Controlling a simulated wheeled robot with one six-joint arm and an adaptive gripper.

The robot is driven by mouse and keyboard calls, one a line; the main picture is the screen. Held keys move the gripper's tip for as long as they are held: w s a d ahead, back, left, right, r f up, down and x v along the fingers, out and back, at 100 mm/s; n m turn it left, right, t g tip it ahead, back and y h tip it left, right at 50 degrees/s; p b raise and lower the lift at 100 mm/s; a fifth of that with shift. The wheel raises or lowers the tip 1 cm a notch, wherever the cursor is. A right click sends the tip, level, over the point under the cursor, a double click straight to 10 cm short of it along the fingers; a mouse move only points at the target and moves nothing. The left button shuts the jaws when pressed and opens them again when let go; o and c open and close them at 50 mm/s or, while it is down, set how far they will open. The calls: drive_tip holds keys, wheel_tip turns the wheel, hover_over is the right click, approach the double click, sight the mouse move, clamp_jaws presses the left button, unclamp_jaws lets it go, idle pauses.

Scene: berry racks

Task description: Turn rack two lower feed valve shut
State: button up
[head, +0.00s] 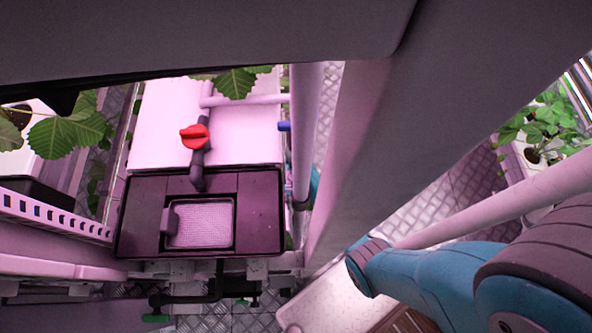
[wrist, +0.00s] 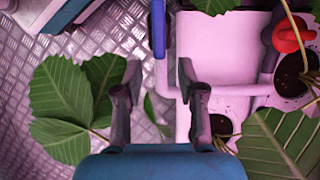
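A red valve handle (head: 194,136) sits on a dark upright pipe above a black tray in the head view. A red handle (wrist: 290,35) also shows at the right edge of the wrist view. A blue handle (head: 284,126) sticks out beside a pale post; a blue upright bar (wrist: 158,30) shows beyond my fingertips in the wrist view. No label shows which handle is the rack two lower feed valve. My gripper (wrist: 158,75) is open and empty, its fingers apart on either side of the blue bar's line. The head view does not show my fingers.
The black tray (head: 260,196) has a mesh-covered opening. Green-handled fittings (head: 155,318) hang on black pipe below it. A pale pipe (wrist: 225,90) crosses just right of my fingers. Leaves (wrist: 62,95) crowd the left. Metal floor shows upper left in the wrist view.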

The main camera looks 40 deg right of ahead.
drive_tip(key=s+a, duration=0.2)
drive_tip(key=s, duration=0.1)
drive_tip(key=shift+s+a+f, duration=0.1)
drive_tip(key=shift+s+f, duration=0.05)
drive_tip(key=shift+f, duration=0.4)
clamp_jaws()
